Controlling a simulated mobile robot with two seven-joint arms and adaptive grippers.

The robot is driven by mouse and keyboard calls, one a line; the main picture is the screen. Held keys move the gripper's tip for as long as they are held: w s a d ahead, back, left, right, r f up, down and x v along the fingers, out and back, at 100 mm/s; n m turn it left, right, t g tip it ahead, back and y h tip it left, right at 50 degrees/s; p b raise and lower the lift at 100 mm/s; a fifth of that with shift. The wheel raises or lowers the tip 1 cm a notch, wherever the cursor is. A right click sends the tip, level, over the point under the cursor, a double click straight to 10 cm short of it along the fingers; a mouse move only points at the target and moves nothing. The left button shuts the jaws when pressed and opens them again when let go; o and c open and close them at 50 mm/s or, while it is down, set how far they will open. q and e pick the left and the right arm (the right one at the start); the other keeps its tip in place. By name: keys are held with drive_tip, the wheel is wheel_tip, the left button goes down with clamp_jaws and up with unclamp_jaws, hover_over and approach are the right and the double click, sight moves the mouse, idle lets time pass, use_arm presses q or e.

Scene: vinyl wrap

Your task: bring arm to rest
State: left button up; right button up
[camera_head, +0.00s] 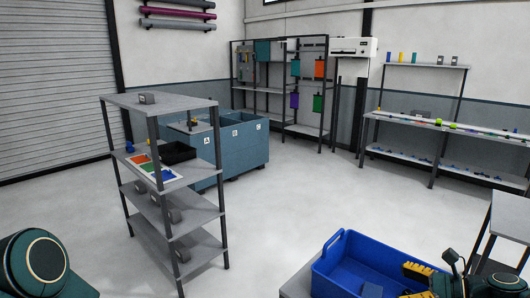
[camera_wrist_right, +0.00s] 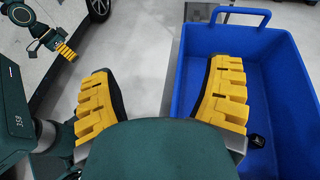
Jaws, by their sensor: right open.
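My right gripper (camera_head: 416,283) is at the lower right of the head view, over the blue tote (camera_head: 345,238). In the right wrist view its two yellow-padded fingers (camera_wrist_right: 165,90) are wide apart with nothing held between them. The right-hand finger appears over the inside of the tote (camera_wrist_right: 262,22), the other over the floor outside its wall. Only a rounded dark green joint of my left arm (camera_head: 41,262) shows at the lower left of the head view. A small yellow-padded gripper shape (camera_wrist_right: 45,35) shows at the upper left of the right wrist view; its jaw state is unclear.
A grey shelf unit (camera_head: 160,104) stands at left, with a black bin (camera_head: 178,152) and coloured sheets. Blue bins (camera_head: 240,150) stand behind it. A workbench (camera_head: 440,125) lines the right wall. A small table (camera_head: 510,215) is at the right edge. The middle floor is clear.

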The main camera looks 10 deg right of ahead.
drive_tip(key=a+f+n+g+h+b, duration=0.15)
drive_tip(key=a+f+n+g, duration=0.5)
drive_tip(key=a+f, duration=1.3)
drive_tip(key=s+a+f+n+h+b, duration=0.3)
drive_tip(key=s+a+f+n+h, duration=0.2)
drive_tip(key=s+f+n, duration=0.5)
drive_tip(key=shift+s+a+f+n+h+b, duration=0.35)
drive_tip(key=shift+a+f+n, duration=0.9)
drive_tip(key=shift+n, duration=2)
drive_tip(key=shift+d+f, duration=0.15)
drive_tip(key=shift+d, duration=0.05)
